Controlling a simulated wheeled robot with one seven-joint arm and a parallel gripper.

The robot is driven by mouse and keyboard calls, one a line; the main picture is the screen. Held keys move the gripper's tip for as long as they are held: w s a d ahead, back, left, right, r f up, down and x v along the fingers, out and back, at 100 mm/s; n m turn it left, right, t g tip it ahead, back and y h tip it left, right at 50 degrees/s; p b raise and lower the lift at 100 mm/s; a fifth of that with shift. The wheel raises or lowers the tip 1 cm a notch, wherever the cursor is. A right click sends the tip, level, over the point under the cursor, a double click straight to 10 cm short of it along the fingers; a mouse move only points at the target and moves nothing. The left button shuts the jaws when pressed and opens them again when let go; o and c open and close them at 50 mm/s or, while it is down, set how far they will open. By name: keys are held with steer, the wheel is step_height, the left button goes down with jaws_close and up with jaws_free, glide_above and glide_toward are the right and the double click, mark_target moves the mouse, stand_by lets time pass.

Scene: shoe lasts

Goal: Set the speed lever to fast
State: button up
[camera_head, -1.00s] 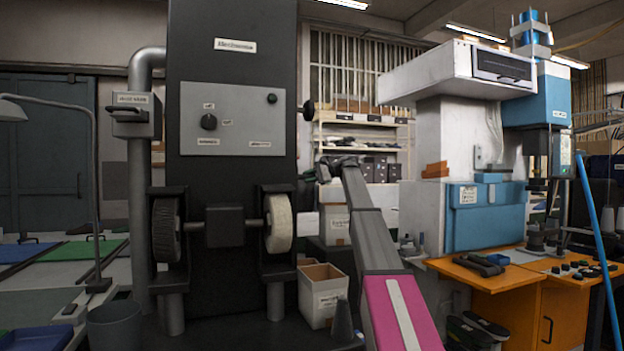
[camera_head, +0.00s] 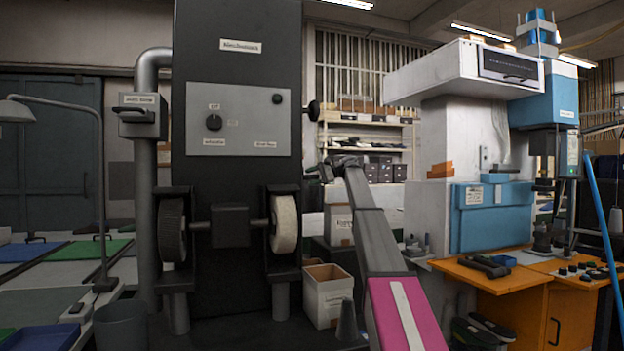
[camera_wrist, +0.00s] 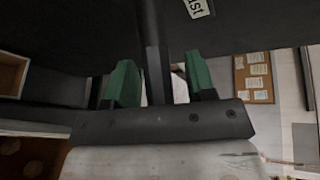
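The tall black machine (camera_head: 235,300) stands left of centre in the head view. Its grey panel has a round black knob (camera_head: 214,122) and small labels too blurred to read. A black-knobbed lever (camera_head: 313,110) sticks out from its right side; I cannot read a speed marking on it. My gripper (camera_head: 326,170) is small and dark there, right of the machine and below this lever. In the wrist view my gripper (camera_wrist: 162,84) has two green fingers set apart. A dark bar (camera_wrist: 155,50) shows between them; I cannot tell whether it touches them.
Two brush wheels (camera_head: 284,224) sit on the machine's front. A white box (camera_head: 326,297) and a dark cone (camera_head: 347,320) stand right of it. A blue and white machine (camera_head: 485,215) with an orange bench (camera_head: 545,285) is at right. Shelves (camera_head: 365,135) are behind.

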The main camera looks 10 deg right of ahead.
steer(key=v, duration=1)
steer(key=shift+d, duration=0.35)
steer(key=shift+r, duration=0.1)
